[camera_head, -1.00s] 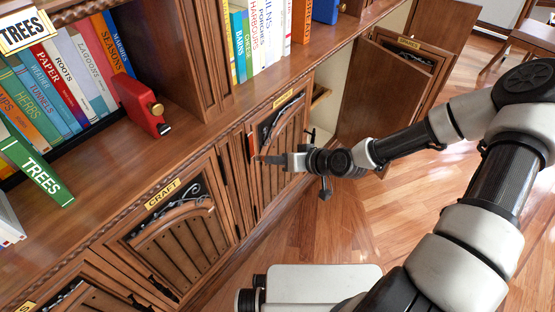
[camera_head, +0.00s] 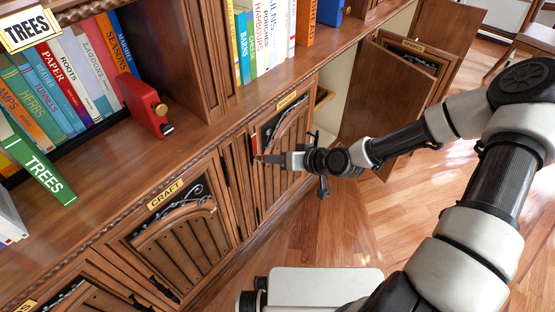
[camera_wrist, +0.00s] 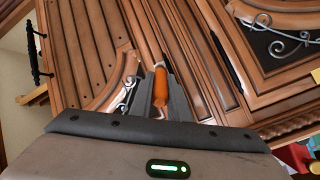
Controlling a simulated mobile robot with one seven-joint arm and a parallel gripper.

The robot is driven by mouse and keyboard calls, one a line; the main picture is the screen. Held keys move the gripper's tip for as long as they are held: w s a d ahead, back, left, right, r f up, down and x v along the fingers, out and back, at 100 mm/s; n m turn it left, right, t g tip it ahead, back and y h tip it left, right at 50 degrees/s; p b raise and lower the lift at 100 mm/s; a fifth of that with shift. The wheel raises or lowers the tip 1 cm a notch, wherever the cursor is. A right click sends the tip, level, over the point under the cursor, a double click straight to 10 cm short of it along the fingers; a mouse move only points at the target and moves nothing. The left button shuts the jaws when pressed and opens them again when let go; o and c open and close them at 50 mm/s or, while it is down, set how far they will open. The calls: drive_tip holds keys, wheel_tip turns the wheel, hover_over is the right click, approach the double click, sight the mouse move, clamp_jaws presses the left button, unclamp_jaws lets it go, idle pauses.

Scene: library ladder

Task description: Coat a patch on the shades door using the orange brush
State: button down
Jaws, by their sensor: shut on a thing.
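The orange brush (camera_wrist: 160,88) stands between my gripper's fingers in the wrist view, with its orange handle showing; its bristles are not clearly seen. My gripper (camera_wrist: 160,76) is shut on it. In the head view my gripper (camera_head: 262,159) reaches left, in front of the panelled wooden door (camera_head: 278,165) right of the CRAFT door. This door carries a small yellow label (camera_head: 287,100) too small to read surely; it also shows in the wrist view (camera_wrist: 95,50). I cannot tell whether the brush touches the wood. No coated patch is clearly visible.
The CRAFT door (camera_head: 180,240) is on the left, with scrollwork. An open cabinet door (camera_head: 385,100) stands at the back right. The wooden floor (camera_head: 330,225) is clear below the arm.

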drive_tip(key=shift+r+p, duration=3.45)
drive_tip(key=shift+r, duration=0.85)
drive_tip(key=shift+a+f+b, duration=0.1)
drive_tip(key=shift+f+b, duration=3.2)
drive_tip(key=shift+f, duration=1)
drive_tip(key=s+d+p, duration=0.1)
drive_tip(key=s+d, duration=0.2)
drive_tip(key=d, duration=0.2)
drive_tip(key=shift+s, duration=0.35)
drive_tip(key=shift+s+d+p, duration=0.7)
drive_tip(key=shift+s+d, duration=0.2)
drive_tip(key=shift+d, duration=0.25)
